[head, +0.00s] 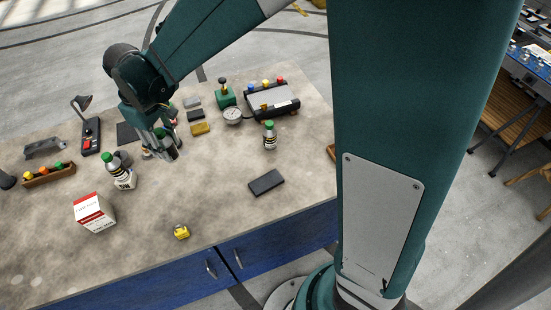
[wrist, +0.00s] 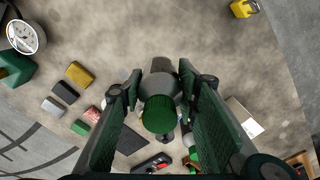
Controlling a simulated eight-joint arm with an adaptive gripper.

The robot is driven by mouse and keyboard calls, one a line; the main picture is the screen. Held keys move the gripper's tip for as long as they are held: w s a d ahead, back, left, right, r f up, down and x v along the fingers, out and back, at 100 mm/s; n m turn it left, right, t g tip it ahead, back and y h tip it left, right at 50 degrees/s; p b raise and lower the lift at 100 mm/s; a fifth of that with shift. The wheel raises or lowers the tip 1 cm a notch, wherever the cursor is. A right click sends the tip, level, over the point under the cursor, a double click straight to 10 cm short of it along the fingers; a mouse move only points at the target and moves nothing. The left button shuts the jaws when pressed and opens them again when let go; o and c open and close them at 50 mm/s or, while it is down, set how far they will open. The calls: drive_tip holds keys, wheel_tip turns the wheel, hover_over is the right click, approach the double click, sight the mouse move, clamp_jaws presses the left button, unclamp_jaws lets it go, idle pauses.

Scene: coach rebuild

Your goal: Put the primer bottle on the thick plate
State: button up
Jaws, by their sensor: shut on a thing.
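My gripper (head: 163,152) is over the left-middle part of the bench, shut on a green-capped grey bottle (wrist: 160,112). The wrist view shows its cap between the two fingers (wrist: 160,105); its label is hidden. Two more green-capped bottles stand on the bench: one with a pale label (head: 269,135) at right of middle, and one (head: 117,168) left of my gripper. I cannot read which is primer. A dark rectangular plate (head: 267,182), seemingly the thick plate, lies flat towards the front right with nothing on it. A thinner-looking dark sheet (head: 127,133) lies behind my gripper.
A red-and-white box (head: 94,213) and a small yellow object (head: 181,232) are at the front. A gauge (head: 232,115), small blocks (head: 200,128) and a grey case (head: 272,100) stand at the back. Bare bench lies between my gripper and the dark plate.

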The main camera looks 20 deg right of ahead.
drive_tip(key=s+d+m, duration=0.2)
drive_tip(key=s+d, duration=0.1)
drive_tip(key=d, duration=0.5)
drive_tip(key=s+d+m, duration=0.2)
drive_tip(key=d, duration=0.7)
drive_tip(key=m, duration=0.4)
hover_over(266, 182)
wheel_tip(266, 182, down, 2)
drive_tip(key=shift+d+f+b, duration=0.1)
drive_tip(key=shift+f+b, duration=0.15)
drive_tip(key=shift+b, duration=0.2)
drive_tip(key=shift+f+b, duration=0.35)
drive_tip(key=shift+f, duration=2.6)
drive_tip(key=shift+f, duration=0.1)
drive_tip(key=shift+f, duration=2)
drive_tip(key=shift+f+b, duration=0.2)
drive_tip(key=shift+b, duration=0.25)
